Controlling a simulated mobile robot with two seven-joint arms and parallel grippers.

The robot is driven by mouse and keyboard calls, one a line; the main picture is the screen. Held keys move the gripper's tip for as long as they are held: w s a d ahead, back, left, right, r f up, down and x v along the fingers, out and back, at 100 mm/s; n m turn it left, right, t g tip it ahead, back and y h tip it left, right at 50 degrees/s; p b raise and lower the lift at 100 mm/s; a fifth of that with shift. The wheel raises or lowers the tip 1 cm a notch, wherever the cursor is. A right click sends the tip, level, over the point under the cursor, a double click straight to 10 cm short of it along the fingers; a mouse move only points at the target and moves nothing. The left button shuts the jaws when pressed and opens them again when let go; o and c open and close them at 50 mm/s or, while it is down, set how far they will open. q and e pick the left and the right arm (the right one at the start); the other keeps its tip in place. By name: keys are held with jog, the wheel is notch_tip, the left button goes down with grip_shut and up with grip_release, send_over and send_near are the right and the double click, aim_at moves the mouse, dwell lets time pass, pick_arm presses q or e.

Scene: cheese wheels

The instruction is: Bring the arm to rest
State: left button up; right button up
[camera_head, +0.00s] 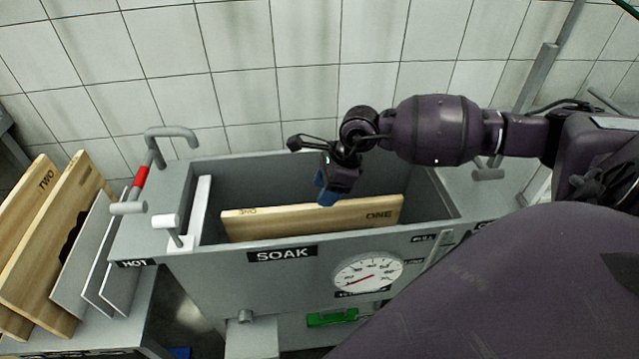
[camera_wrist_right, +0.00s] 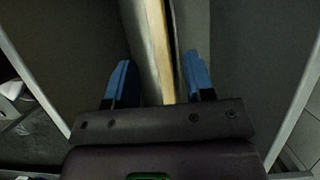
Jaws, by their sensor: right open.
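My right arm (camera_head: 430,130) reaches in from the right over the grey tub marked SOAK (camera_head: 215,262). My right gripper (camera_head: 327,190) has blue fingertips and points down into the tub, above and behind a wooden board marked ONE (camera_head: 310,218). In the right wrist view the right gripper (camera_wrist_right: 158,80) is open, with the board's pale edge (camera_wrist_right: 157,45) showing between its two blue fingers. No contact between fingers and board can be made out. The board stands on edge inside the tub, along its front wall. My left gripper is not in view.
At the left, a rack holds a board marked TWO (camera_head: 28,205), another wooden board (camera_head: 50,235) and grey dividers (camera_head: 85,250). A tap (camera_head: 170,132) and a red-banded handle (camera_head: 139,178) stand at the tub's left end. A dial (camera_head: 368,273) is on the front. A tiled wall is behind.

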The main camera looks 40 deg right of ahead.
jog(key=v, duration=0.3)
jog(key=shift+s+d+r, duration=0.1)
jog(key=shift+r, duration=0.15)
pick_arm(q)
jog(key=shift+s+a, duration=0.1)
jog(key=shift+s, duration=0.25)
pick_arm(e)
jog(key=shift+d+r, duration=0.1)
jog(key=shift+r, duration=0.25)
